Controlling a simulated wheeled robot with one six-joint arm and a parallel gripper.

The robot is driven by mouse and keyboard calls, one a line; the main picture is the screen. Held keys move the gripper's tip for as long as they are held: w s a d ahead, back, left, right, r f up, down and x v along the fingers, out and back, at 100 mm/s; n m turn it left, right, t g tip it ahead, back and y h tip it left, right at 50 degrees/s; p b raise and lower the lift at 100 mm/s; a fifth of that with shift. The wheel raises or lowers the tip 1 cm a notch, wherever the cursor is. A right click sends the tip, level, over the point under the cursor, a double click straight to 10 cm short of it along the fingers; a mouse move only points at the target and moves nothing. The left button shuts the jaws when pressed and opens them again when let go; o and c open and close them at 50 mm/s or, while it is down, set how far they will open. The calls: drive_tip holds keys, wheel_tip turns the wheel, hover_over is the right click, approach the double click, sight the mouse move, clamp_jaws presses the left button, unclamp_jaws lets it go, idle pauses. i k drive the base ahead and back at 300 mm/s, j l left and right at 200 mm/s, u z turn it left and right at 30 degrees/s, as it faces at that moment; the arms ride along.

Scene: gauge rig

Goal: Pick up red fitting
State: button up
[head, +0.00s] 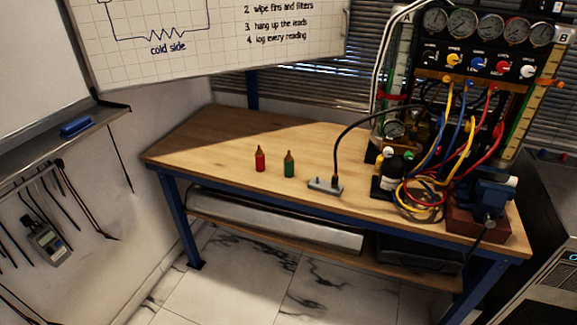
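The red fitting (260,160) stands upright on the wooden bench top, left of the middle. It has a red body and a brownish pointed top. A green fitting (289,165) of similar shape stands upright just to its right, with a small gap between them. My gripper is not in view.
The bench (220,150) has clear wood left of and behind the fittings. A grey block (325,186) with a black cable lies to their right. Further right are the gauge panel (490,50), coloured hoses (425,185) and a blue vise (488,193). A whiteboard (215,35) hangs behind.

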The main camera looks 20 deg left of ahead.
sight(258, 156)
drive_tip(key=i+j+u, duration=0.2)
drive_tip(key=i+j, duration=0.2)
drive_tip(key=j, duration=0.3)
drive_tip(key=i+j+u, duration=0.2)
drive_tip(key=i+j, duration=0.2)
drive_tip(key=j, duration=0.2)
drive_tip(key=i+j+u, duration=0.2)
drive_tip(key=i+j, duration=0.25)
drive_tip(key=j, duration=0.1)
